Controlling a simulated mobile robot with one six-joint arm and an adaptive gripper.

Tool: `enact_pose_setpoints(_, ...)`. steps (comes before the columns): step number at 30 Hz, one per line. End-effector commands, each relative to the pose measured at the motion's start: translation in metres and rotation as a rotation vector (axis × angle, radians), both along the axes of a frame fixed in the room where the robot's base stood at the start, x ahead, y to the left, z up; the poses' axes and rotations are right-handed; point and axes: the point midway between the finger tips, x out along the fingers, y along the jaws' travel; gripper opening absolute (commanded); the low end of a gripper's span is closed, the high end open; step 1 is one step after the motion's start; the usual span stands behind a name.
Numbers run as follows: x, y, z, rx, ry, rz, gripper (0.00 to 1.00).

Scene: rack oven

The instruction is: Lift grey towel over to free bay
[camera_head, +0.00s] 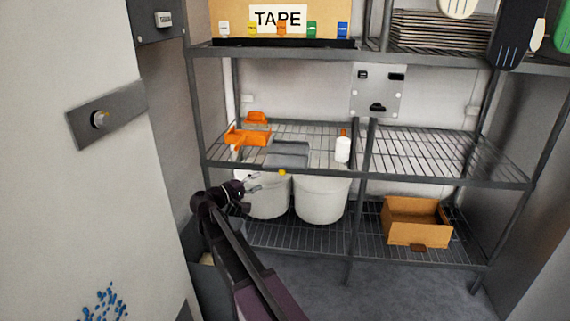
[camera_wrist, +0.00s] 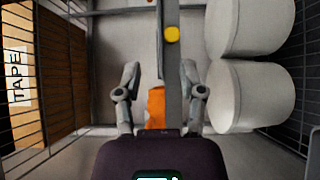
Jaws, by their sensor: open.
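The grey towel (camera_head: 289,154) lies folded flat on the left bay of the middle wire shelf, near its front edge. It sits between orange items and a white bottle. I cannot make it out in the wrist view. The free bay (camera_head: 435,150) is the empty right half of the same shelf. My gripper (camera_head: 254,181) is open and empty in front of the shelf, left of the towel and slightly lower. In the wrist view my gripper (camera_wrist: 160,74) has its fingers apart, with the shelf's front bar (camera_wrist: 172,75) and an orange item (camera_wrist: 156,106) beyond them.
Orange items (camera_head: 248,136) stand left of the towel; a white bottle (camera_head: 342,149) stands right. A yellow knob (camera_head: 282,172) marks the front bar. White buckets (camera_head: 322,200) and a cardboard box (camera_head: 416,222) are below. An upright post (camera_head: 366,150) divides the bays.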

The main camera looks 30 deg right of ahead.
Motion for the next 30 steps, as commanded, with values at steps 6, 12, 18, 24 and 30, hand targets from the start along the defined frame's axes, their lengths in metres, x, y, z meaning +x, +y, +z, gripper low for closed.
enact_pose_setpoints(6, 0.001, -0.007, 0.0, 0.001, 0.0, -0.002, 0.51)
enact_pose_setpoints(12, 0.006, -0.029, 0.0, 0.001, 0.0, -0.003, 0.51)
enact_pose_setpoints(18, 0.012, -0.058, 0.0, 0.001, 0.0, -0.004, 0.51)
enact_pose_setpoints(24, 0.017, -0.079, 0.0, 0.001, 0.0, -0.002, 0.51)
enact_pose_setpoints(30, 0.018, -0.085, 0.0, 0.001, 0.0, -0.001, 0.51)
